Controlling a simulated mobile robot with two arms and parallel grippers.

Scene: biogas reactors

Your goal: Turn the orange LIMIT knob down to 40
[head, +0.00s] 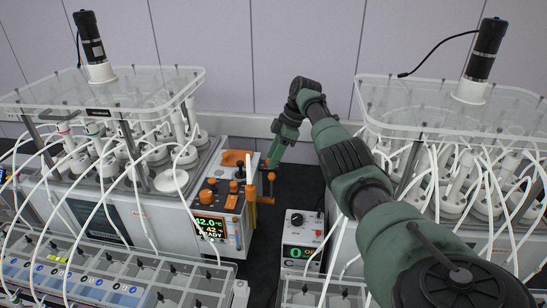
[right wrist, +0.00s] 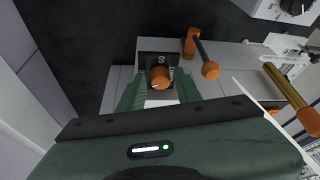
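The orange LIMIT knob (right wrist: 160,77) sits on a black dial plate (right wrist: 152,60) with pale markings, too small to read surely. In the right wrist view my right gripper (right wrist: 161,82) has one finger on each side of the knob, with a narrow gap showing beside it. In the head view my right gripper (head: 270,165) reaches down behind the right end of the heating unit (head: 158,217); the knob is hidden there. The unit's display (head: 209,228) reads 42.0 °C, with 42 and READY below. My left gripper is not in view.
Orange-handled valves (head: 266,188) project from the unit near my gripper; one lever (right wrist: 205,58) is close beside the knob in the wrist view. A white box with a dial (head: 302,239) stands to the right. Tubed reactors (head: 455,178) stand on both sides.

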